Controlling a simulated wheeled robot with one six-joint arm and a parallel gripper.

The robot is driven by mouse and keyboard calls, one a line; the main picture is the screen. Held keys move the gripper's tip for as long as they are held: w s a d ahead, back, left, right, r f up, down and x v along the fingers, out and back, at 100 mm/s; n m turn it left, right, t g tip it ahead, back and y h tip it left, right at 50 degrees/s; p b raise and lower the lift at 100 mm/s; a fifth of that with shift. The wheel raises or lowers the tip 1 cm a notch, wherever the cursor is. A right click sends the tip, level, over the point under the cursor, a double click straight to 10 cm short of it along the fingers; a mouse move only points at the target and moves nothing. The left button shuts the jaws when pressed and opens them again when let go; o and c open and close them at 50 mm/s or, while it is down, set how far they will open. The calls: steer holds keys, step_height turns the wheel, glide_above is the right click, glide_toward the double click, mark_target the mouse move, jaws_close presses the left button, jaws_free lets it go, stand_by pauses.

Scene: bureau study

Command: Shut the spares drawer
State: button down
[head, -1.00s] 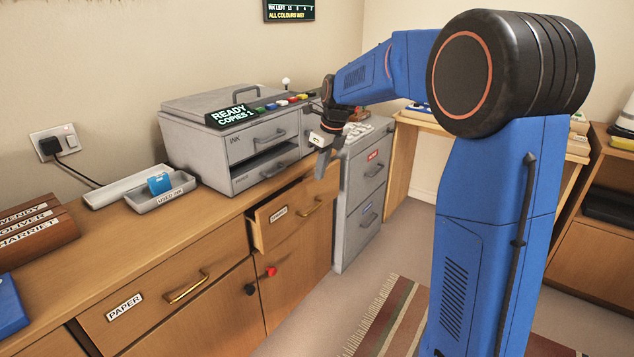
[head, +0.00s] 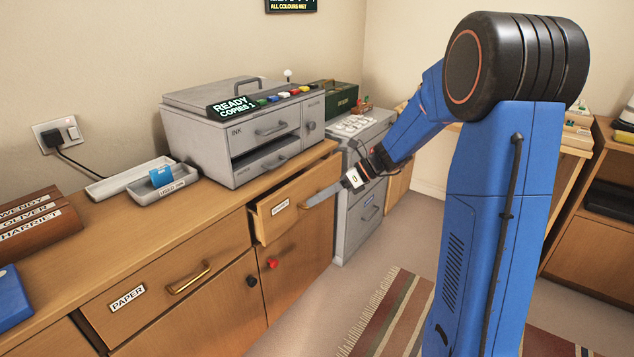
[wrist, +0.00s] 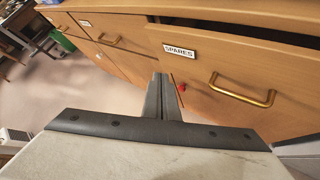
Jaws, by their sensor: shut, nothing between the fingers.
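The spares drawer (head: 296,197) stands partly open, jutting out of the wooden cabinet below the copier. In the wrist view its front (wrist: 212,64) bears a SPARES label and a brass handle (wrist: 243,93); a dark gap shows above the front. My gripper (head: 309,203) is shut and empty, its fingers at the drawer front. In the head view the fingers cover the handle's place. In the wrist view the fingertips (wrist: 163,78) are left of the handle and below the label. I cannot tell whether they touch the drawer.
A grey copier (head: 240,125) stands on the cabinet top. The closed PAPER drawer (head: 160,290) is to the left. Open floor with a striped rug (head: 395,315) lies in front.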

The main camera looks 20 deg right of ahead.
steer(key=t+y, duration=0.1)
steer(key=m+t+h, duration=0.1)
steer(key=m+t, duration=0.2)
steer(key=t, duration=0.8)
glide_toward(309, 177)
steer(key=shift+t+h, duration=0.3)
steer(key=x, duration=0.6)
steer(key=shift+a+f, duration=0.15)
steer(key=shift+a, duration=0.25)
steer(key=shift+w, duration=0.1)
steer(key=x, duration=0.4)
steer(key=shift+a, duration=0.15)
steer(key=shift+w+r, duration=0.1)
steer(key=shift+r, duration=0.1)
